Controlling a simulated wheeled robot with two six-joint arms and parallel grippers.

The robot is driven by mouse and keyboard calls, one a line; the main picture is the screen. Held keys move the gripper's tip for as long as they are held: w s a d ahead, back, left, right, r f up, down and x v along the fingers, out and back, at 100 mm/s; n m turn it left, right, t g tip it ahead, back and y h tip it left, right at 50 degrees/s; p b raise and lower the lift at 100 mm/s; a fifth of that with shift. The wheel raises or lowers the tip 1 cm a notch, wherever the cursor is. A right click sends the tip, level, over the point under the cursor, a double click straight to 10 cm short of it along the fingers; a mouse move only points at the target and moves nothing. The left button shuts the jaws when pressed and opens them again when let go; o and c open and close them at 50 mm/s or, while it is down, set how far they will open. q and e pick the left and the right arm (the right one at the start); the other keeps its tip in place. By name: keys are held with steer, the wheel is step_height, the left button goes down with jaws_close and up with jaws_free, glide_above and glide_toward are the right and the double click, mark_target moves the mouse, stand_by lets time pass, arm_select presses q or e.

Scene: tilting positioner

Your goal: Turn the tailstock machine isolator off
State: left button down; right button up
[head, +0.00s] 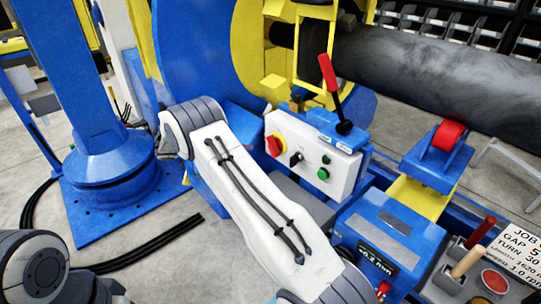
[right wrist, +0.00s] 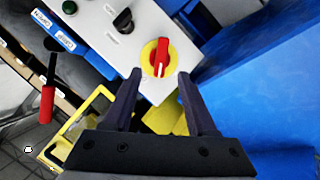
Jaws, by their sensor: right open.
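The isolator is a red rotary handle on a yellow disc (head: 274,146), at the left end of a light grey control box (head: 312,160) in the head view. In the right wrist view the isolator (right wrist: 160,58) sits just beyond the fingertips, its red handle roughly upright in the picture. My right gripper (right wrist: 160,75) is open, with its two dark fingers pointing at the isolator, one toward each side. Contact with the handle cannot be made out. My left gripper is out of view.
A red-handled lever (head: 330,75) rises above the box. A blue column (head: 110,160) stands left, and a large grey cylinder (head: 420,75) lies at upper right. Black cables (head: 150,240) cross the floor.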

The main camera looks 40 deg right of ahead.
mark_target(269, 148)
steer(key=shift+m+h, duration=0.4)
steer(key=shift+m, duration=0.1)
steer(key=x, duration=0.8)
steer(key=w+p+x, duration=0.1)
steer(key=x, duration=0.4)
steer(key=shift+f, duration=0.25)
steer(key=shift+a, duration=0.1)
jaws_close()
